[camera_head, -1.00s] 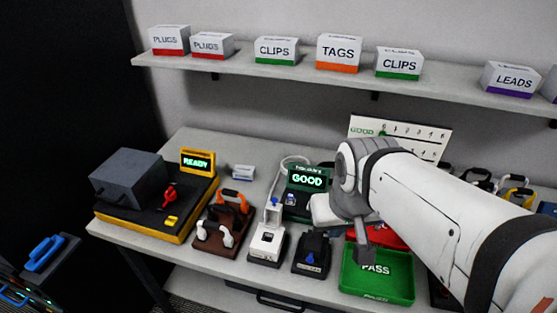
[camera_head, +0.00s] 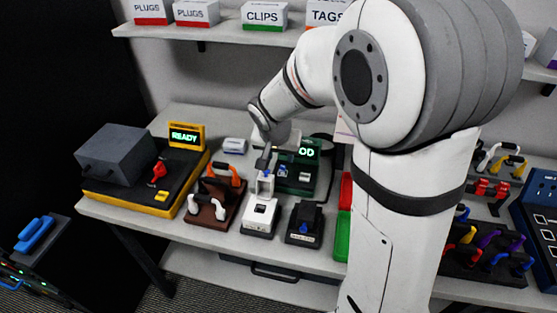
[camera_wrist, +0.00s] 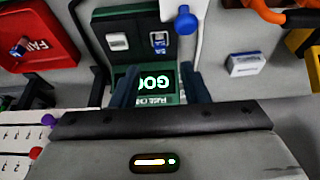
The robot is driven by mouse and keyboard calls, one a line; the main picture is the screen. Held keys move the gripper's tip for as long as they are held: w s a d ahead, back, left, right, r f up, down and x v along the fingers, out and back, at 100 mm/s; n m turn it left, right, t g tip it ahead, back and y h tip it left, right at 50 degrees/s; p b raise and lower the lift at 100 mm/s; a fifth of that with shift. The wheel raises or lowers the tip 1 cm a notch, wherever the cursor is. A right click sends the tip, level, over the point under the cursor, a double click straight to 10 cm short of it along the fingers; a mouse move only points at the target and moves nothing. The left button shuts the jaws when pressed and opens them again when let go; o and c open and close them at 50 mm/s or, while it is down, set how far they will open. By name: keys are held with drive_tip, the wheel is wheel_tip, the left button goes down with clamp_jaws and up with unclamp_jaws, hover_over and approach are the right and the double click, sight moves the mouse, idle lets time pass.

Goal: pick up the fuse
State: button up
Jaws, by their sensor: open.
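A green tester with a lit GOOD display (camera_head: 307,151) stands mid-bench; its display also shows in the wrist view (camera_wrist: 150,84). A small clear-and-blue piece (camera_wrist: 159,42), which looks like the fuse, sits in a slot on the tester's face. A white square shows on the dark slot beside it. My gripper (camera_head: 264,160) is above the front left part of the tester. In the wrist view its two dark fingers (camera_wrist: 158,82) are apart with nothing between them, framing the display; the small piece lies beyond the tips.
A white device (camera_head: 259,217) with a blue-knobbed lever (camera_wrist: 187,20) stands close beside the tester. A black device (camera_head: 304,222), a brown rack with handles (camera_head: 213,203) and a yellow-edged READY machine (camera_head: 130,190) are nearby. A red FAIL tray (camera_wrist: 55,25) lies at the tester's other side.

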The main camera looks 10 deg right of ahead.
sight(282, 167)
drive_tip(key=p+x, duration=0.1)
drive_tip(key=x, duration=0.7)
drive_tip(key=shift+w, duration=0.15)
drive_tip(key=shift+c, duration=0.3)
clamp_jaws()
